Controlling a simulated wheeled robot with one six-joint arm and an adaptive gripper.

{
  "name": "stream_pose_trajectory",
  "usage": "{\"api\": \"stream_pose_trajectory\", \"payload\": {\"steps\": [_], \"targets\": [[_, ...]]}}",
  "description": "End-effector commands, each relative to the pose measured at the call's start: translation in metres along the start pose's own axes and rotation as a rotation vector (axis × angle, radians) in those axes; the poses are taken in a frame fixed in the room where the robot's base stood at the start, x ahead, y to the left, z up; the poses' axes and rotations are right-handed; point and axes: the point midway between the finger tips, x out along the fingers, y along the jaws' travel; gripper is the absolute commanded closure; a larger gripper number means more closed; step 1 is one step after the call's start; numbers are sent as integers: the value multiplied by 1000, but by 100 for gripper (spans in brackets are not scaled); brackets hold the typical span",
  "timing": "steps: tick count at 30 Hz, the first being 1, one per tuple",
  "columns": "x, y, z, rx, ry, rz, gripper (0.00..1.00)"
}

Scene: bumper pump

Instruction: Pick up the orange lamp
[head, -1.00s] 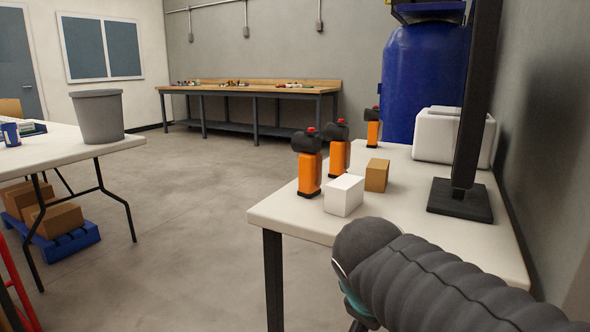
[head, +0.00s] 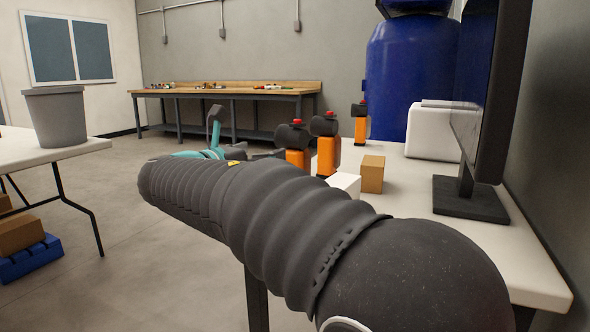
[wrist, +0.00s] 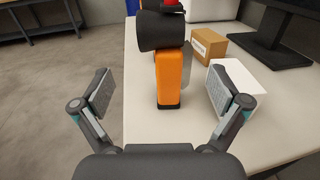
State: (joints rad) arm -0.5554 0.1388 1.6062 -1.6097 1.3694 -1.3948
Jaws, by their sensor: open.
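Several alike orange lamps with black heads and red tops stand upright on the white table. The nearest lamp (head: 298,158) is partly hidden behind my arm in the head view. A second lamp (head: 327,155) stands just right of it, and a third (head: 361,127) is farther back. In the wrist view one orange lamp (wrist: 172,75) stands between the fingers of my gripper (wrist: 161,98). The fingers are spread wide, one on each side of the lamp and apart from it. My gripper is open and empty. In the head view my arm hides most of it.
A white box (wrist: 240,80) stands close beside the right finger. A brown box (head: 372,174) is behind it. A monitor (head: 470,200) and a white appliance (head: 432,130) stand farther right. The table's left edge is close to the lamps, with open floor beyond.

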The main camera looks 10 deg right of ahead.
Motion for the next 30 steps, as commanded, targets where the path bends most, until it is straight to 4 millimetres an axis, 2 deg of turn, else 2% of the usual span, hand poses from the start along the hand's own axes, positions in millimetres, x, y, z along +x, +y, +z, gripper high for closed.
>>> {"api": "stream_pose_trajectory", "payload": {"steps": [3,9,17,27,30], "targets": [[22,0,-2,0,1,-2,2],[51,0,-1,2,2,0,2],[65,-1,0,3,2,-1,2],[108,-4,6,3,3,-4,2],[114,-4,6,1,3,-2,2]]}}
